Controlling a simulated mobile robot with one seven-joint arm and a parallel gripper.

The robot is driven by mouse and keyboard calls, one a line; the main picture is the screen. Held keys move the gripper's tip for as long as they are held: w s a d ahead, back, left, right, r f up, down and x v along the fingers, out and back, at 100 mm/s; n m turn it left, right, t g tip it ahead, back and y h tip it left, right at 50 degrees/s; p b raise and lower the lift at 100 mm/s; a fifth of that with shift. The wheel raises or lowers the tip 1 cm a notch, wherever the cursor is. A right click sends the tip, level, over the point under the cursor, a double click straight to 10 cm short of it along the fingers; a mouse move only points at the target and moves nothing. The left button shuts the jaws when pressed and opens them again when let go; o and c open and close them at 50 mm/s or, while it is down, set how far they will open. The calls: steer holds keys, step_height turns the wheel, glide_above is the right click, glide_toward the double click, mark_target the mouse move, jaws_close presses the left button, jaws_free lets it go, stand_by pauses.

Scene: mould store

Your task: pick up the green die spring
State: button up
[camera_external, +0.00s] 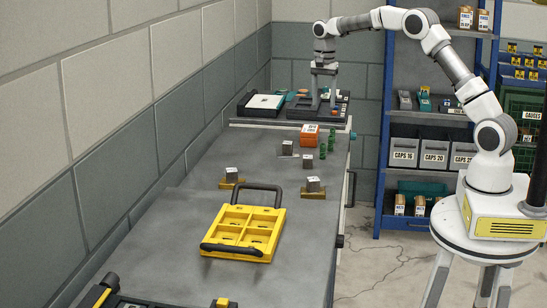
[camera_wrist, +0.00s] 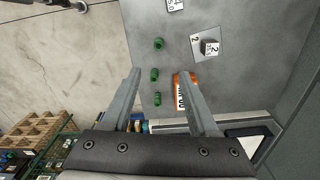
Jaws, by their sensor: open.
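Three green die springs stand on the grey bench in the external view: a far one (camera_external: 332,132), a middle one (camera_external: 331,142) and a near one (camera_external: 323,151). In the wrist view they form a line: one beyond the fingertips (camera_wrist: 159,43), one between the tips (camera_wrist: 154,74) and one further back between the fingers (camera_wrist: 157,98). My gripper (camera_external: 323,105) points down above the far end of the bench, higher than the springs. It is open and empty; in the wrist view its fingertips (camera_wrist: 159,72) are wide apart. I cannot tell the exact height.
An orange labelled box (camera_external: 308,139) stands just left of the springs, partly behind a finger in the wrist view (camera_wrist: 194,78). Grey numbered blocks (camera_external: 313,184) and a yellow compartment tray (camera_external: 262,217) are nearer. Dark trays (camera_external: 300,114) lie at the far end.

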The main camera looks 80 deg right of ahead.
glide_above(323, 144)
step_height(323, 144, down, 10)
steer(key=shift+w+d+b, duration=0.1)
steer(key=shift+b, duration=0.35)
steer(key=shift+f, duration=2.95)
steer(key=shift+c, duration=0.2)
jaws_close()
